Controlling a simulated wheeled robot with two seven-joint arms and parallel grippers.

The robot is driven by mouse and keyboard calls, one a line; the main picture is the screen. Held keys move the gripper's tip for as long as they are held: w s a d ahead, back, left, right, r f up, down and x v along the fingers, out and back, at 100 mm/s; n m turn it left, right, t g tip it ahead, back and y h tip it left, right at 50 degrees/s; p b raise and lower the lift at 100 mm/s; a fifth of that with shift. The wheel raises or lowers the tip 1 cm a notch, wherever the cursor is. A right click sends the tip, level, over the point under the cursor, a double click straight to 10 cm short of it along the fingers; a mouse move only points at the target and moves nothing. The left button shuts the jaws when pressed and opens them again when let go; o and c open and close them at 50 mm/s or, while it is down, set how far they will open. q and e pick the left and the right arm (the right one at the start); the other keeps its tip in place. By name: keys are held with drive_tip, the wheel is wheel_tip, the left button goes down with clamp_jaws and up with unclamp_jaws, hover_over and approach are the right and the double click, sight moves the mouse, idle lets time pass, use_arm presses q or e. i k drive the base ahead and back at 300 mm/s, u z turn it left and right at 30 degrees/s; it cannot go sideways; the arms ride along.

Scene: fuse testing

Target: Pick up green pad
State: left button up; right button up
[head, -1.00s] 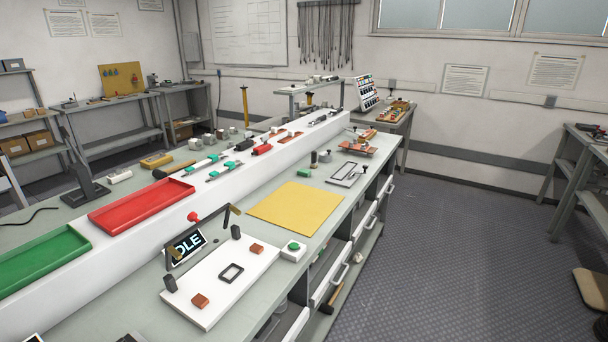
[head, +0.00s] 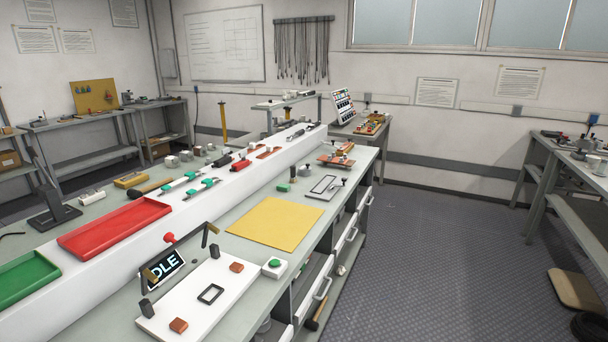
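A small green block (head: 283,187) lies on the grey-green worktop, beyond the yellow mat (head: 275,223) and left of a grey plate with a black frame (head: 323,187). It is small in the picture and I cannot tell its exact shape. Another green piece, a round button (head: 274,262), sits on a small white box beside the white test board (head: 200,297). Neither my left nor my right gripper shows in the head view.
A display (head: 166,269) stands behind the test board.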

sight(284, 187)
drive_tip(key=z, duration=0.55)
drive_tip(key=k, duration=1.3)
drive_tip(key=z, duration=0.9)
drive_tip(key=i, duration=3.25)
drive_tip(key=u, duration=0.2)
drive_tip(key=i, duration=1.8)
drive_tip(key=u, duration=1.65)
drive_tip(key=i, duration=1.05)
drive_tip(key=u, duration=1.1)
